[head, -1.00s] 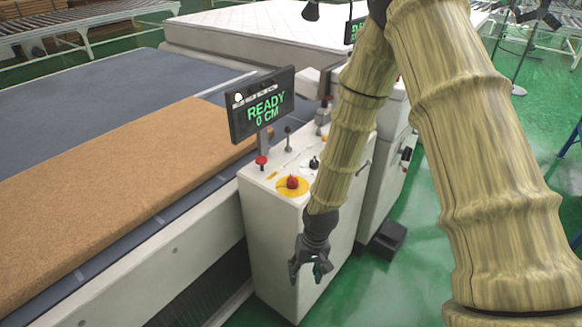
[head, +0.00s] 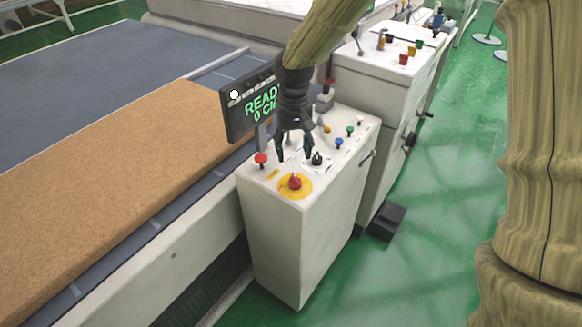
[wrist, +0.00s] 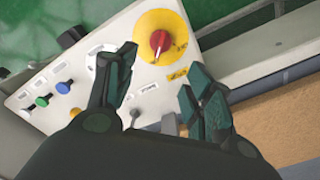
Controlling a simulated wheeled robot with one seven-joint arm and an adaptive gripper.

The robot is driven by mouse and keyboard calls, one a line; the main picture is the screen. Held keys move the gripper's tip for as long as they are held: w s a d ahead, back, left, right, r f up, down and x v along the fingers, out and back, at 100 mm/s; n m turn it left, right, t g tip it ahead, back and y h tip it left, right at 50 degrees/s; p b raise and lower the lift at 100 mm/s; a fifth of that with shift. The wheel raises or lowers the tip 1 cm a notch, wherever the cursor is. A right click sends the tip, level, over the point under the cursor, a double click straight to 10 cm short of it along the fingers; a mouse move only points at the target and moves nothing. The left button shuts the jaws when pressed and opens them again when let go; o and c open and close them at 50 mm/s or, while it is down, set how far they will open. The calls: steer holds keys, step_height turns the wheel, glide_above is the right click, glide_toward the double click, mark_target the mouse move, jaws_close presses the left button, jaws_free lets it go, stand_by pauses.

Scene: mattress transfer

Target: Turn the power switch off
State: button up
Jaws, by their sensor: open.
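A white control cabinet (head: 300,240) has a sloped top panel with several controls. A red knob (head: 295,182) sits on a round yellow plate; in the wrist view the red knob (wrist: 160,42) is just beyond the fingertips. A black rotary switch (head: 317,159) on a white plate is beside it; a finger mostly hides it in the wrist view. The small labels are unreadable, so I cannot tell which control is the power switch. My gripper (head: 295,158) points down over the panel, open and empty. It also shows in the wrist view (wrist: 160,68).
A display (head: 252,104) reading READY 0 CM stands behind the panel, partly hidden by my gripper. A red-topped control (head: 261,160) and blue (head: 339,143) and green (head: 350,131) knobs flank the gripper. A second cabinet (head: 375,85) stands behind. A brown mattress (head: 120,170) lies on the left conveyor.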

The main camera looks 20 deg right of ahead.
mark_target(295, 176)
steer(key=shift+s+f, duration=0.25)
steer(key=shift+s, duration=0.05)
steer(key=f+p, duration=0.1)
steer(key=f, duration=0.2)
steer(key=f+p, duration=0.1)
steer(key=f, duration=0.3)
steer(key=shift+s+d, duration=0.1)
steer(key=shift+s, duration=0.1)
steer(key=shift+w+f, duration=0.1)
steer(key=shift+f, duration=1.2)
steer(key=shift+p, duration=0.3)
steer(key=c, duration=1)
